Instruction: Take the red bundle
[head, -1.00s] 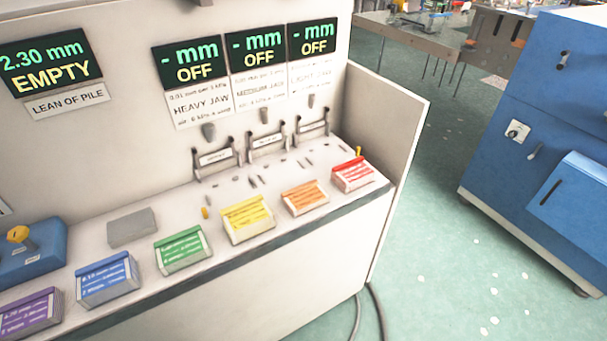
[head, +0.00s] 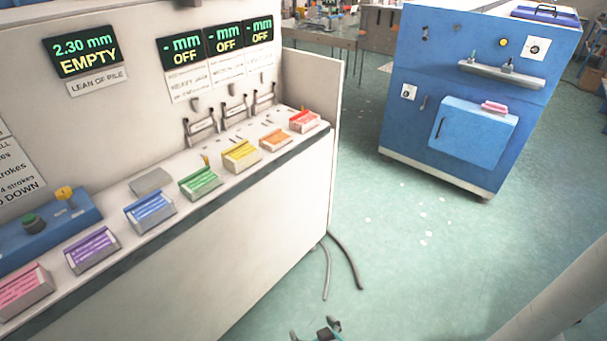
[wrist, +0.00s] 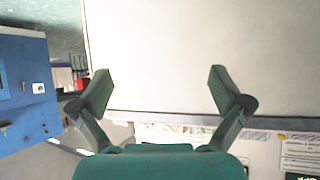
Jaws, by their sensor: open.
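The red bundle (head: 304,121) sits in its holder at the far right end of the bench's row of coloured bundles, beside the orange one, in the head view. My gripper (head: 316,331) shows only at the bottom edge of the head view, low in front of the bench and well away from the red bundle. In the wrist view my gripper (wrist: 160,88) is open, its two fingers wide apart with nothing between them. The red bundle cannot be made out in the wrist view.
Orange (head: 275,139), yellow (head: 241,155), green (head: 199,181), blue (head: 150,210), purple (head: 92,248) and pink (head: 22,287) bundles line the bench. An upright side panel (head: 312,100) stands right of the red bundle. A blue cabinet (head: 455,85) stands beyond clear floor; hoses (head: 345,262) lie below.

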